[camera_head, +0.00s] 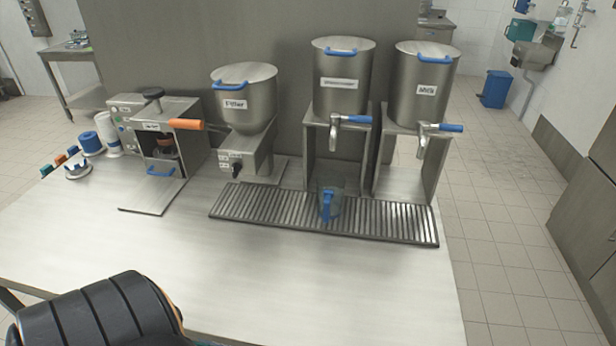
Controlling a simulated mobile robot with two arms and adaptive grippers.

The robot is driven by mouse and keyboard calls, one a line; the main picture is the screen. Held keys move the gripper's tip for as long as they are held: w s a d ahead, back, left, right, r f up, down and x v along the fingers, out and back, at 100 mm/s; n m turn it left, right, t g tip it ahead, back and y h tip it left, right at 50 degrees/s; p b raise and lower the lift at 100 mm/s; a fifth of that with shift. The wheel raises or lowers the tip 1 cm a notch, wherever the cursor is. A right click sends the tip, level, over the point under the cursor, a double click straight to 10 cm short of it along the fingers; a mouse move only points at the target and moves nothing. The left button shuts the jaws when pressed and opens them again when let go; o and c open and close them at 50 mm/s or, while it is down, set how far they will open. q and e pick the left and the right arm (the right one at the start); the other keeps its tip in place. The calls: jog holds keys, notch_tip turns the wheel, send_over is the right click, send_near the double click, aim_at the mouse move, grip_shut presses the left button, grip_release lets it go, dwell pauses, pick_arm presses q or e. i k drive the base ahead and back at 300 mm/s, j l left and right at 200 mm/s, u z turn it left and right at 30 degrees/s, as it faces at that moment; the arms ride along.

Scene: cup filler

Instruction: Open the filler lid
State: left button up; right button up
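The filler (247,108) is a steel round hopper with a small dark-lettered label, standing on a steel base at the back middle of the table. Its lid (248,73) is a flat steel disc with a blue handle (231,86) at its front edge. The lid lies closed on the hopper. A dark ribbed part of my own arm shows at the bottom left, well in front of the filler. No fingertips of either gripper show.
Two taller lidded steel dispensers (341,88) (424,90) with blue-handled taps stand right of the filler. A clear cup with a blue handle (327,205) stands on the drip grate (270,211). A machine with an orange handle (187,124) stands left. The table front (270,275) is clear.

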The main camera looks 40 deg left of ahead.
aim_at(240, 74)
jog(key=i+j+u, duration=0.15)
jog(key=u, duration=0.2)
jog(key=i+j+u, duration=0.1)
jog(key=u, duration=0.3)
jog(key=k+j+z, duration=0.25)
jog(key=k, duration=0.15)
jog(key=l, duration=0.1)
